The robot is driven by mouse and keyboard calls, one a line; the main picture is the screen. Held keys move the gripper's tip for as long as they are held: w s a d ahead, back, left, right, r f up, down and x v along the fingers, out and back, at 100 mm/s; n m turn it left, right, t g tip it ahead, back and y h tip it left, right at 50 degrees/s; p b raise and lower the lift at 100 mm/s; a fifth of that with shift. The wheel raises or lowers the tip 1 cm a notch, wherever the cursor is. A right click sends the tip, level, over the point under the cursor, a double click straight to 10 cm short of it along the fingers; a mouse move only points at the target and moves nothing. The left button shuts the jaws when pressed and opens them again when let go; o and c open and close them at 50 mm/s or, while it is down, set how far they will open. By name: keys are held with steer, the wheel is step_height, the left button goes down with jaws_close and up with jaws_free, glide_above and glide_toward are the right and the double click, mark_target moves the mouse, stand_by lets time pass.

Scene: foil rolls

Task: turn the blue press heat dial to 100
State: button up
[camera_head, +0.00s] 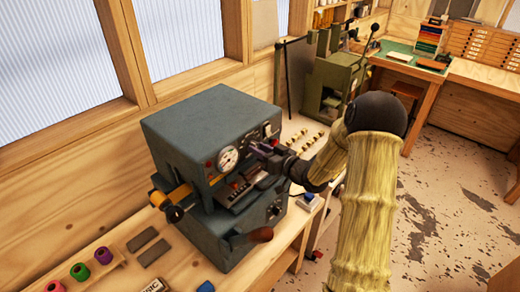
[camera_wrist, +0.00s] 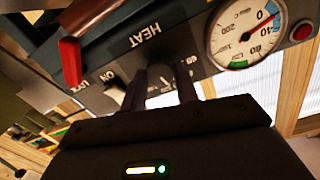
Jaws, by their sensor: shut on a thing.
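The blue press (camera_head: 200,125) is a blue-grey machine on the bench in the head view. My gripper (camera_head: 264,148) reaches its upper front panel from the right, beside the round white gauge (camera_head: 229,159). In the wrist view, which looks upside down, my gripper's two dark fingers (camera_wrist: 163,84) are shut on the heat dial (camera_wrist: 163,76), next to the HEAT lettering. The dial is mostly hidden by the fingers, and its setting cannot be read; part of a scale with "60" shows beside it. The gauge (camera_wrist: 245,33) also shows there. In the head view my gripper covers the dial.
A red lever (camera_wrist: 70,60) and an ON/LOCK marking are close to the fingers in the wrist view. Coloured foil rolls (camera_head: 80,271) stand at front left. A green machine (camera_head: 330,80) stands behind.

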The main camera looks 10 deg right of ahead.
stand_by(0.4)
steer(key=o, duration=1)
steer(key=shift+s, duration=0.1)
steer(key=b+v, duration=0.5)
steer(key=v, duration=1.2)
steer(key=shift+s+d, duration=0.1)
steer(key=shift+d, duration=0.05)
steer(key=shift+f, duration=0.1)
